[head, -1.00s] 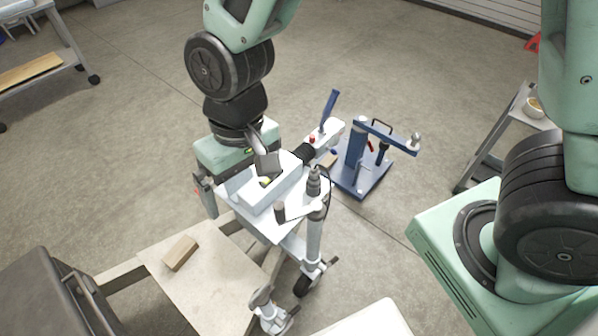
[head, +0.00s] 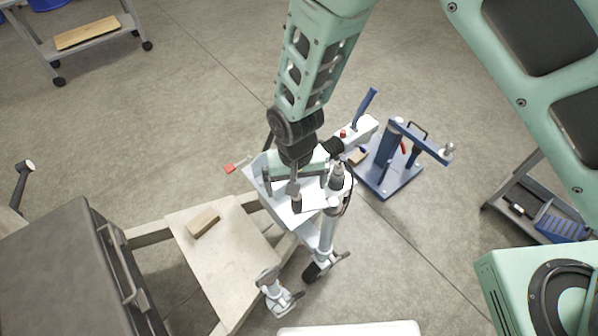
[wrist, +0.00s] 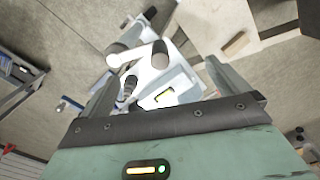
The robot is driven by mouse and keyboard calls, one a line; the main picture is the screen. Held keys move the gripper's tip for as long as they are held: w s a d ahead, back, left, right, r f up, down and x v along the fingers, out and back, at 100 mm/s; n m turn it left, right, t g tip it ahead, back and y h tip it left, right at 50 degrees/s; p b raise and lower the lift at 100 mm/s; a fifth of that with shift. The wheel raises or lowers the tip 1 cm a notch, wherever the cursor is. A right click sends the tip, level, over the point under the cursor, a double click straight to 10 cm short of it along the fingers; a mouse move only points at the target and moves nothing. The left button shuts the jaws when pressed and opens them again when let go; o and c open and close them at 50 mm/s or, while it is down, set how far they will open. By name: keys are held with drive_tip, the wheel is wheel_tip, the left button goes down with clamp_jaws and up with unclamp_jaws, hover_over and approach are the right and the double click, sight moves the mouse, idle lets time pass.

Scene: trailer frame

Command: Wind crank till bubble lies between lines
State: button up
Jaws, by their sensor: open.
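The crank (wrist: 136,54) is a pale arm with a rounded knob at each end, on the jack post (head: 327,232) at the right of the white trailer tongue plate (head: 313,217). Its dark handle (head: 296,199) stands up just below my gripper in the head view. My gripper (wrist: 160,72) is open and empty, pointing down over the plate. The crank shows between and beyond its fingers, apart from them. The level vial (wrist: 165,97), yellow-green, lies on the plate between the fingers in the wrist view. Its bubble and lines are too small to read. My gripper hides it in the head view.
A plywood board (head: 225,265) with a wood block (head: 203,222) lies left of the jack. A blue stand (head: 388,180) is close on the right, by the coupling lever (head: 364,108). Open floor lies behind.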

sight(297, 200)
wheel_tip(297, 200, down, 7)
drive_tip(key=b, duration=0.5)
drive_tip(key=shift+f, duration=0.2)
drive_tip(key=shift+r, duration=0.2)
drive_tip(key=c, duration=0.3)
clamp_jaws()
idle(0.6)
